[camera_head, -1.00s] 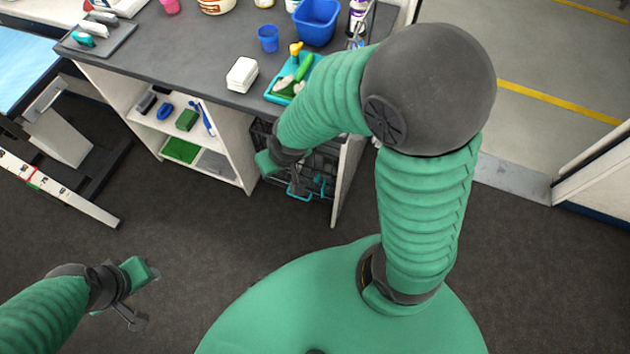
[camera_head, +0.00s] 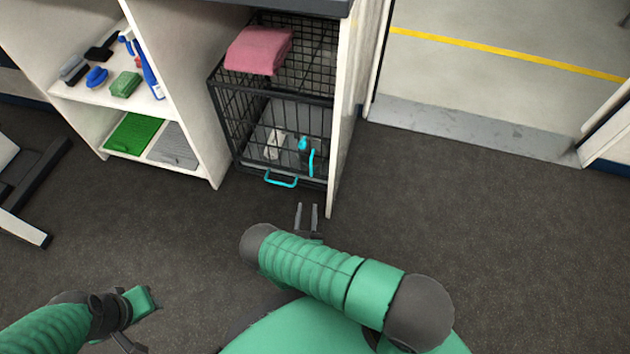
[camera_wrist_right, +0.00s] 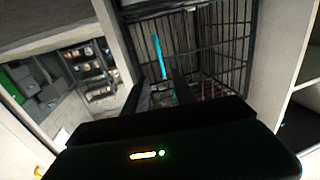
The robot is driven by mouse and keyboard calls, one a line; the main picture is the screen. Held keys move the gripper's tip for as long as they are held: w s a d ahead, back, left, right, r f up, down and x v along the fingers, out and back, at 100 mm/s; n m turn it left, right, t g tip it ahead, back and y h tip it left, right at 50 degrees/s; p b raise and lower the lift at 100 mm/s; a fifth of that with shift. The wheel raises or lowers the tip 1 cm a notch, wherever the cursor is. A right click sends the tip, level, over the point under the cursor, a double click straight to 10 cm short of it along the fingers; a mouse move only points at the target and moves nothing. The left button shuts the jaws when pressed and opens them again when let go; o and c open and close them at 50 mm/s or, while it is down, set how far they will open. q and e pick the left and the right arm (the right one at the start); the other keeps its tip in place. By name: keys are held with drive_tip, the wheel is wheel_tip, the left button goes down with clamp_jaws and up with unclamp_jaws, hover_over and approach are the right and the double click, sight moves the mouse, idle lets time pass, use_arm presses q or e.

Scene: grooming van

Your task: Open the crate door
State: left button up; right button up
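The black wire crate (camera_head: 228,118) stands in the right bay under the counter. Its front door looks shut, with a teal vertical handle (camera_head: 311,162) at its right side. A teal loop (camera_head: 281,180) sticks out at the bottom front. My right gripper (camera_head: 307,210) is in front of the crate, low and apart from it, its two fingers parted and empty. In the right wrist view the teal handle (camera_wrist_right: 159,55) shows beyond and between the fingers (camera_wrist_right: 157,92).
A folded pink towel (camera_head: 258,50) lies on the crate top. A white panel (camera_head: 350,110) borders the crate on the right. Shelves (camera_head: 120,95) with brushes and other items stand to the left. The dark floor (camera_head: 200,235) in front is clear.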

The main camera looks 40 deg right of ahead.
drive_tip(key=b+x, duration=0.8)
drive_tip(key=x, duration=0.8)
drive_tip(key=shift+w+d, duration=0.25)
drive_tip(key=shift+d, duration=0.05)
drive_tip(key=shift+r, duration=0.15)
clamp_jaws()
